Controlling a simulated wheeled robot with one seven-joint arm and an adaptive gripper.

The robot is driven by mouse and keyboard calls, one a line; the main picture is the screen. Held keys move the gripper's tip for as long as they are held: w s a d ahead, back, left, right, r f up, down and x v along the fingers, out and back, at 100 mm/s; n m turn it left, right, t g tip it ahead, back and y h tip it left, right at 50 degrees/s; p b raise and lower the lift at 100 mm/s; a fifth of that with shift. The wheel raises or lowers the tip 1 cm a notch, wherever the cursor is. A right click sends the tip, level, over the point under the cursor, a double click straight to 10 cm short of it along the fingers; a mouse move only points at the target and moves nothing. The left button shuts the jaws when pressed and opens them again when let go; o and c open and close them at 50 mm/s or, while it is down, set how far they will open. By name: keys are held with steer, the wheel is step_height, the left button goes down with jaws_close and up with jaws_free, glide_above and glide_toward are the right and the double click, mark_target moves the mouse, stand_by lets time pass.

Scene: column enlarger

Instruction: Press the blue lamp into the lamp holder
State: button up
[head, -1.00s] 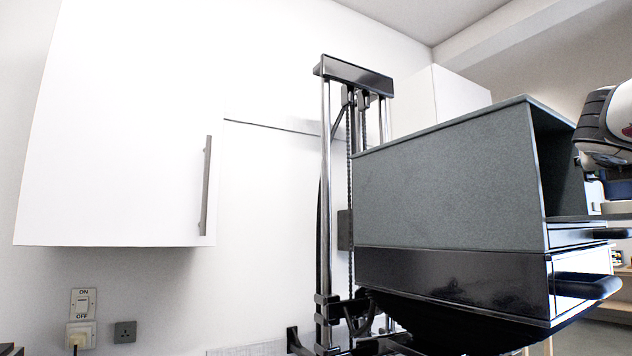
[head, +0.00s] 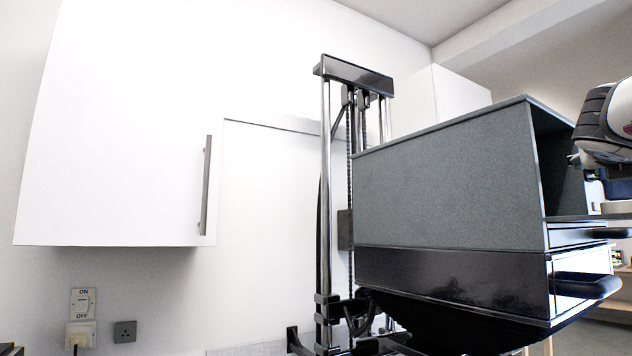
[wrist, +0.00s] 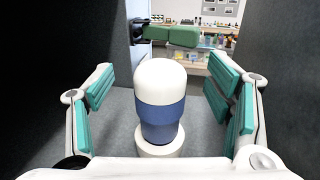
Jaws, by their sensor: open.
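In the wrist view the blue lamp (wrist: 161,120), with a white rounded top and a blue lower body, stands upright between the fingers of my gripper (wrist: 166,105). The gripper is open, with a gap on each side of the lamp. The lamp's lower end meets a white round base, the lamp holder (wrist: 160,146); I cannot tell how deep the lamp sits in it. In the head view my arm is at the right edge by the open side of the grey enlarger head (head: 450,185); the lamp is hidden there.
Dark housing walls (wrist: 55,60) close in on both sides in the wrist view. A green part (wrist: 170,35) on a black bracket lies beyond the lamp. Shelves with bottles stand farther back. Black handles (head: 588,286) stick out from the housing's right side.

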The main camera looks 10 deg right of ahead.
steer(key=shift+s+a, duration=0.3)
steer(key=shift+a, duration=0.2)
steer(key=shift+s+a, duration=0.25)
steer(key=shift+a, duration=0.05)
steer(key=shift+s+a, duration=0.15)
steer(key=shift+a, duration=0.1)
steer(key=shift+s+a, duration=0.2)
steer(key=shift+a, duration=0.1)
steer(key=shift+s+a, duration=0.25)
steer(key=shift+a, duration=0.15)
steer(key=v, duration=1.2)
stand_by(0.9)
